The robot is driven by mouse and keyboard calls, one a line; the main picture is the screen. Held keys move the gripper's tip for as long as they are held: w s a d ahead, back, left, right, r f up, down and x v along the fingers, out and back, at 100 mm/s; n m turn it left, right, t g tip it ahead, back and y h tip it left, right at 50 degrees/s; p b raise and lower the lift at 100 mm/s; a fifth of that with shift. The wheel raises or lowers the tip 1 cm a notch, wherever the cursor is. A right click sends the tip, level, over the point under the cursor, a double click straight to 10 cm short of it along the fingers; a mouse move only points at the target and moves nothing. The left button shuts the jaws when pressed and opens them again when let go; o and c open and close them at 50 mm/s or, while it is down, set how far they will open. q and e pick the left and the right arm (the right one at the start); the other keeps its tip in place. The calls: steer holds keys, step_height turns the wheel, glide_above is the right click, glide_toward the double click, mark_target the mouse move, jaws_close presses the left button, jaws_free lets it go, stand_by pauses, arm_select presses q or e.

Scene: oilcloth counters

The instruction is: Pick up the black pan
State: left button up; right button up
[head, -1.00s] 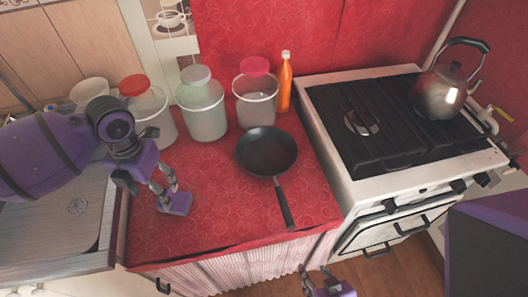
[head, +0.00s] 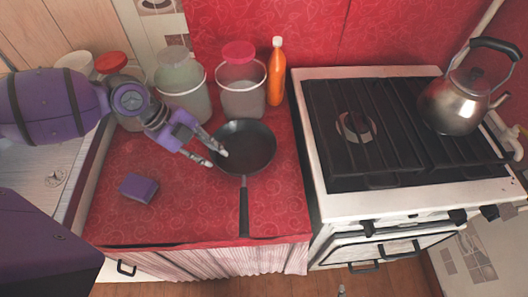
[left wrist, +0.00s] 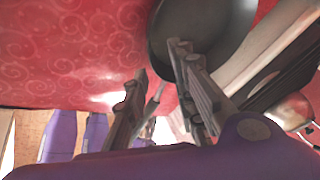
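The black pan (head: 246,148) lies on the red oilcloth counter, its handle (head: 243,208) pointing to the front edge. My left gripper (head: 217,157) is open and empty, with its fingertips at the left rim of the pan; whether they touch it I cannot tell. In the left wrist view the two fingers (left wrist: 160,85) are spread apart, and the pan (left wrist: 205,30) shows beyond them. Of my right gripper only a small tip seems to show at the bottom edge of the head view.
A purple sponge-like block (head: 139,187) lies left on the counter. Lidded containers (head: 242,90) and an orange bottle (head: 277,75) stand behind the pan. The stove (head: 360,125) with a kettle (head: 453,105) is to the right.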

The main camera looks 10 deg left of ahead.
mark_target(219, 196)
arm_select(q)
steer(key=shift+s+a+f+p+x, duration=0.1)
steer(key=shift+s+x, duration=0.05)
steer(key=shift+x, duration=1.1)
steer(key=shift+s+a+f+p+x, duration=0.1)
steer(key=shift+s+p+x, duration=0.1)
steer(key=shift+x, duration=1)
steer(key=shift+s+a+p+x, duration=0.1)
steer(key=shift+s+x, duration=0.05)
steer(key=shift+x, duration=1.1)
jaws_close()
